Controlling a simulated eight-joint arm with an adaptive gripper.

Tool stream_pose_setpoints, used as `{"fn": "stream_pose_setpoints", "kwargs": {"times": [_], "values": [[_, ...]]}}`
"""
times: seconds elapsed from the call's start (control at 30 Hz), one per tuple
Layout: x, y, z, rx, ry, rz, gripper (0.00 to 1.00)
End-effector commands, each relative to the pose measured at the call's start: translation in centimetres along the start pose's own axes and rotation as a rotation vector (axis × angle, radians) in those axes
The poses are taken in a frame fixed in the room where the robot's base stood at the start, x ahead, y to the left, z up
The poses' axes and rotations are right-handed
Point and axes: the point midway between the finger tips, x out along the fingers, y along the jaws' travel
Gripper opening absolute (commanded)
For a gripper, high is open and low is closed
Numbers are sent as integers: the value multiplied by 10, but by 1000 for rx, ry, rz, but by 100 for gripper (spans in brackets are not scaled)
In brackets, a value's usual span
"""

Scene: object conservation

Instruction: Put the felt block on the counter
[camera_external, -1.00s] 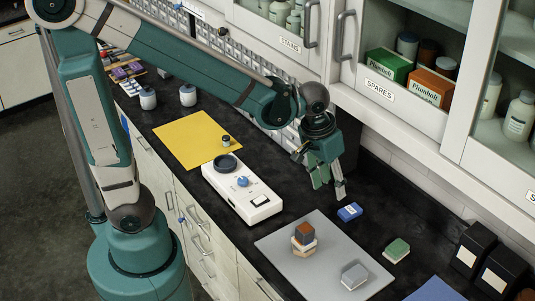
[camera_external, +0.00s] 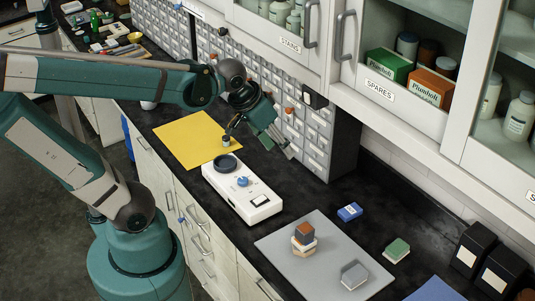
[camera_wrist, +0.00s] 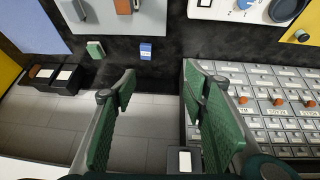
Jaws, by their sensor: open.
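The felt block is not clearly identifiable. A grey block with a pale lower layer (camera_external: 354,275) lies on the grey tray (camera_external: 290,273); its corner shows in the wrist view (camera_wrist: 78,10). A stack with a brown block (camera_external: 304,231) over pale pieces also stands on the tray. A blue block (camera_external: 350,211) and a green block with a pale lower layer (camera_external: 397,250) rest on the black counter (camera_external: 345,184). My gripper (camera_external: 264,139) is open and empty, raised near the small drawers, away from these blocks. Its spread fingers show in the wrist view (camera_wrist: 158,85).
A white device with a blue knob (camera_external: 243,193) and a yellow mat (camera_external: 190,138) lie left of the tray. The drawer cabinet (camera_external: 315,145) stands close behind my gripper. Black boxes (camera_external: 474,246) stand at the right.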

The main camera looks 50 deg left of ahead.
Motion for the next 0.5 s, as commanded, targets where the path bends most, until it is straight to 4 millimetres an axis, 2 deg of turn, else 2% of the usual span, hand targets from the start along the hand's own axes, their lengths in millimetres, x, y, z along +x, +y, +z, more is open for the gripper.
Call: {"fn": "stream_pose_setpoints", "kwargs": {"times": [0.2,0.5], "values": [[-17,-28,15,4,59,-25,44],[-30,-50,28,15,114,-53,44]]}}
